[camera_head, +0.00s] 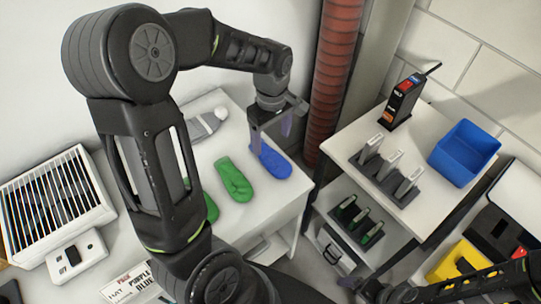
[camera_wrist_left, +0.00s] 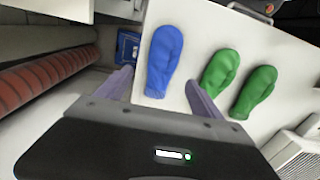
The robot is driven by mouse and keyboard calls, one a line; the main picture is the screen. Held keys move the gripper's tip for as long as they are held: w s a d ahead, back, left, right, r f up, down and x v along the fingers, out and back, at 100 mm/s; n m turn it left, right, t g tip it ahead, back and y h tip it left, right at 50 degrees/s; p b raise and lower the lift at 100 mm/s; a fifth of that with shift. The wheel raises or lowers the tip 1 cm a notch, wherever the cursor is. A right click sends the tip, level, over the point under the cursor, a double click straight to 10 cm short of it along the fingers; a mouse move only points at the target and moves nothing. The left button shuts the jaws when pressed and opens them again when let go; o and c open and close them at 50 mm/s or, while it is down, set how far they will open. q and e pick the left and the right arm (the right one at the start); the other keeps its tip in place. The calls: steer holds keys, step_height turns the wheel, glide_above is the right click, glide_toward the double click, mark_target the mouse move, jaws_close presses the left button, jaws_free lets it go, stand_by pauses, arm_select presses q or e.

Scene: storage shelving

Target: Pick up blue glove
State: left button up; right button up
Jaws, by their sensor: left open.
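The blue glove (camera_head: 270,161) lies flat on the white table top, near its right edge. In the left wrist view the blue glove (camera_wrist_left: 163,60) shows whole, upright in the picture. My left gripper (camera_head: 270,130) is open and empty, with its fingers pointing down close to the glove. In the left wrist view its fingers (camera_wrist_left: 159,88) stand on either side of the glove's lower end. I cannot tell the exact height above it. My right arm shows dark at the bottom right of the head view; its jaws are not clear.
A green glove (camera_head: 234,180) lies left of the blue one, with another green glove (camera_head: 211,207) partly hidden by my left arm. A grey tool (camera_head: 207,126) lies behind. A red pipe (camera_head: 333,75) and a shelf with a blue bin (camera_head: 464,152) stand right.

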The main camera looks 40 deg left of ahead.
mark_target(270, 155)
arm_select(q)
steer(key=shift+f, duration=1.1)
steer(key=shift+s+f, duration=0.15)
steer(key=shift+f, duration=2.5)
steer(key=c, duration=1.5)
steer(key=shift+r, duration=0.15)
